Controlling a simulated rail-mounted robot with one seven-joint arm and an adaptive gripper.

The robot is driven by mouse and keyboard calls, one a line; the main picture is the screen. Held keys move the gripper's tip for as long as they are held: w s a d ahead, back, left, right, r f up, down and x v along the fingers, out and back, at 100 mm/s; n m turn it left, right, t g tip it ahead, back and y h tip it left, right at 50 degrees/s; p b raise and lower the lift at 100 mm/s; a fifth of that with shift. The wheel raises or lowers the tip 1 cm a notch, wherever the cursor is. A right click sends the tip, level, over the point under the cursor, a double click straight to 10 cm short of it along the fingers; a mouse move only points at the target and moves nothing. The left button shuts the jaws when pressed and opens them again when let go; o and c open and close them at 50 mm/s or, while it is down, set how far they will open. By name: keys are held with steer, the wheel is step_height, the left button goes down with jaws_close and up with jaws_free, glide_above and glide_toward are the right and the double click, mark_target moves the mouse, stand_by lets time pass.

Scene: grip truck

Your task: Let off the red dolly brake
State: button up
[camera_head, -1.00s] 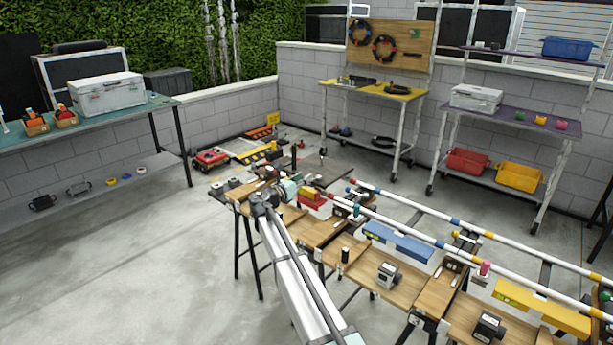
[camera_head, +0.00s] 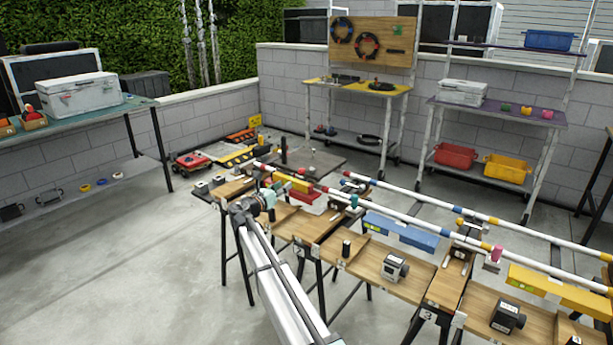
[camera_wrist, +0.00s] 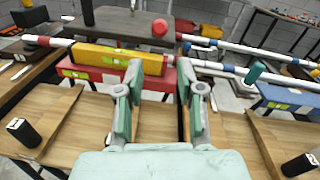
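A red block (camera_wrist: 100,72) lies under a yellow block (camera_wrist: 110,57) along a white rail in the wrist view. Both also show in the head view, the red block (camera_head: 308,196) and the yellow block (camera_head: 291,183). A round red knob (camera_wrist: 160,28) stands beyond the rail in the wrist view. I cannot tell which of these parts is the red dolly brake. My gripper (camera_wrist: 158,75) is open, with nothing between its fingers. Its fingers point toward the rail, and one finger partly hides the right part of the blocks. The gripper (camera_head: 264,198) also shows beside the blocks in the head view.
Wooden benches (camera_head: 380,265) carry white rails (camera_head: 440,205), a blue block (camera_head: 400,230) and a long yellow block (camera_head: 560,288). Black upright pieces (camera_wrist: 22,130) stand on the boards. A red wheeled cart (camera_head: 192,160) is on the floor behind. The floor (camera_head: 90,270) at front left is clear.

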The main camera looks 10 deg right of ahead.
mark_target(306, 171)
steer(key=x, duration=1.7)
steer(key=shift+d, duration=0.1)
jaws_close()
